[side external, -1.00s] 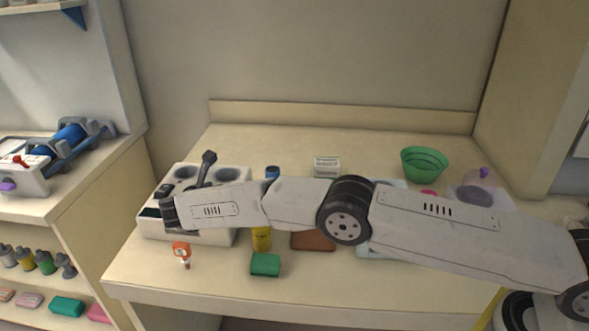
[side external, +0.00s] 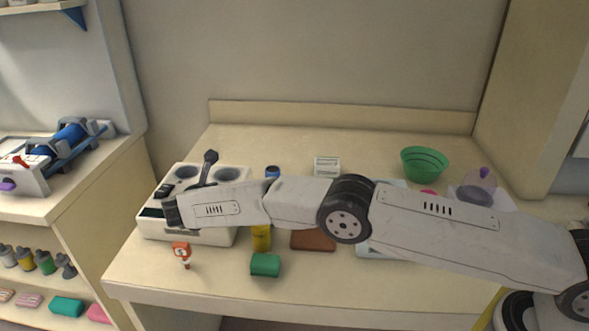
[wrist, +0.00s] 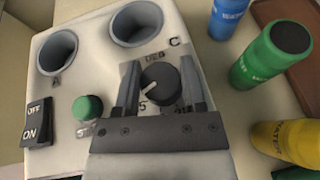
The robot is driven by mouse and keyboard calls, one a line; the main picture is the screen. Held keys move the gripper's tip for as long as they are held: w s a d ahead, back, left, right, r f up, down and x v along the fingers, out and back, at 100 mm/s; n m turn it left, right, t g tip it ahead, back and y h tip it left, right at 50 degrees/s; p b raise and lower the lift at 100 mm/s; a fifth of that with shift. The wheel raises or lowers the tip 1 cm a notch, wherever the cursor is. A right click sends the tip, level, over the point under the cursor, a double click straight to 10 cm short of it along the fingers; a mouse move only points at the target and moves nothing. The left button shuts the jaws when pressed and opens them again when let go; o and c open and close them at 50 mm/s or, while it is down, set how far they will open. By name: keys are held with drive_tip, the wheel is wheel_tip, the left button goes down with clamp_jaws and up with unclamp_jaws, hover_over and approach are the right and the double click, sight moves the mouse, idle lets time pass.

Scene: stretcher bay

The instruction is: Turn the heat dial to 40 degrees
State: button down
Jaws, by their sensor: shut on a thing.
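The heat dial (wrist: 160,84) is a round black knob with a pale pointer line, on the white heater unit (wrist: 88,68). In the wrist view the pointer runs toward the lower left. "DEG C" is printed above the dial; the numbers below it are partly covered, with a "5" legible at lower left. My gripper (wrist: 161,92) is shut on the dial, one finger at its left and one at its right. In the side view my arm hides the dial; the unit (side external: 213,237) stands at the table's left.
The unit also has two round wells, a green button (wrist: 88,108) and an ON/OFF rocker switch (wrist: 38,122). Green (wrist: 271,55), blue (wrist: 228,16) and yellow (wrist: 286,139) bottles stand to its right. A small orange-and-white item (side external: 181,252) is in front of the unit.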

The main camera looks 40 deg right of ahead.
drive_tip(key=shift+n+t+y, duration=1.4)
drive_tip(key=shift+n+y, duration=0.1)
drive_tip(key=shift+n, duration=0.2)
drive_tip(key=shift+n+t+y, duration=1)
drive_tip(key=shift+n+y, duration=0.7)
drive_tip(key=shift+n, duration=0.1)
drive_tip(key=shift+n+t+y, duration=0.4)
drive_tip(key=shift+n+y, duration=1.4)
drive_tip(key=shift+y, duration=0.4)
drive_tip(key=shift+n+y, duration=1.1)
drive_tip(key=shift+y, duration=0.1)
drive_tip(key=shift+c, duration=0.8)
unclamp_jaws()
drive_tip(key=shift+s, duration=0.1)
drive_tip(key=v, duration=0.7)
drive_tip(key=shift+s+r, duration=0.15)
drive_tip(key=shift+s, duration=0.1)
